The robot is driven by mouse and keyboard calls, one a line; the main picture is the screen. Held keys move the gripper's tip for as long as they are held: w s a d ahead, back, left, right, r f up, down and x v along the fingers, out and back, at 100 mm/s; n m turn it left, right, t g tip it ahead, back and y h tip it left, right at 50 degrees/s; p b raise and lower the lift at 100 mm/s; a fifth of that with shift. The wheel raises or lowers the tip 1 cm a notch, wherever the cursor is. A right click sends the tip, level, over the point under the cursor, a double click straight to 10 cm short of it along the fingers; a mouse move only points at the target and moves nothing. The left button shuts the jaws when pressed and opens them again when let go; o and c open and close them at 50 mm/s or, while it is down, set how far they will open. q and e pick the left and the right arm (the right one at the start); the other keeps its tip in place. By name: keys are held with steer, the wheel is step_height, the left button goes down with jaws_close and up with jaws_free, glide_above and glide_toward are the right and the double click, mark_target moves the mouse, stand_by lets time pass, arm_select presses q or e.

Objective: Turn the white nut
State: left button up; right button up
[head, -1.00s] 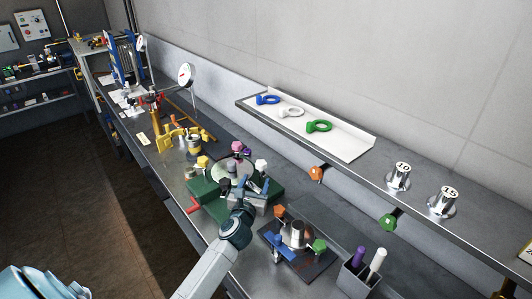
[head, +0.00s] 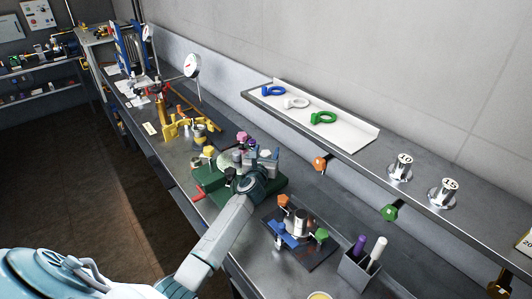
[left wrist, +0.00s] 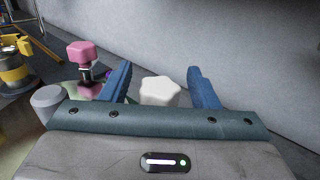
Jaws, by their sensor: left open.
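The white nut (left wrist: 160,92) is a lobed knob in the middle of the left wrist view. It sits between the two blue fingers of my left gripper (left wrist: 159,70), with a gap showing on each side. The gripper is open, and its front plate hides the lower part of the nut. In the head view my left gripper (head: 257,162) is over the green fixture (head: 212,182), at its back right corner. The nut's pale top (head: 265,153) shows there, partly covered by the gripper. My right gripper is not in view.
A pink nut (left wrist: 81,53) stands left of the fingers, and a yellow nut (head: 209,150) is on the fixture's left. A dark plate (head: 316,256) with coloured knobs lies nearer. A shelf (head: 350,140) with ring wrenches runs above along the wall.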

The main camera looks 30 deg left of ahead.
arm_select(q)
steer(key=shift+c, duration=0.4)
steer(key=c, duration=0.9)
steer(key=shift+f, duration=0.1)
steer(key=n+y+b, duration=0.1)
steer(key=g+y+b, duration=0.1)
steer(key=b, duration=0.1)
steer(key=shift+f+n+y, duration=0.2)
steer(key=shift+n+y, duration=0.1)
steer(key=shift+n, duration=0.1)
steer(key=shift+r+n+g+y+b, duration=0.2)
steer(key=shift+n+g+y+b, duration=0.45)
steer(key=shift+y, duration=0.35)
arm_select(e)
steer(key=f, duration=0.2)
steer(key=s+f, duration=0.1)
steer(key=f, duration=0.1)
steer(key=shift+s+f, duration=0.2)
